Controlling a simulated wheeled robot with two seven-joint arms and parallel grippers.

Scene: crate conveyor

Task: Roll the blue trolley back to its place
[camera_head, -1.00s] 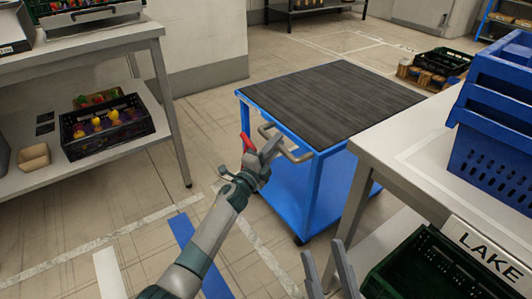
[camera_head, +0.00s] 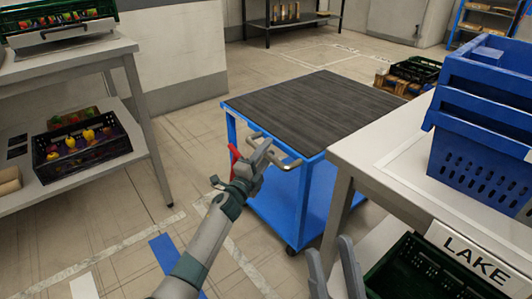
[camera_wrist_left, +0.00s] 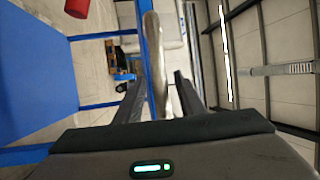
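The blue trolley (camera_head: 278,203) with its dark ribbed top (camera_head: 312,108) stands in the middle of the head view. Its bent metal handle (camera_head: 290,164) is on the near side. My left gripper (camera_head: 262,155) is at this handle. In the left wrist view the handle bar (camera_wrist_left: 154,60) runs between the fingers of the left gripper (camera_wrist_left: 158,80), with gaps beside it, so the gripper looks open around the bar. Part of the handle is hidden by the gripper in the head view. My right gripper (camera_head: 334,272) is open and empty at the bottom, beside the right table.
A right table (camera_head: 365,150) with stacked blue crates (camera_head: 480,150) stands close to the trolley; a dark green crate (camera_head: 415,275) labelled LAKE is below. A left shelf table (camera_head: 140,110) holds a produce crate (camera_head: 95,160). Taped floor (camera_head: 310,55) behind the trolley looks clear.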

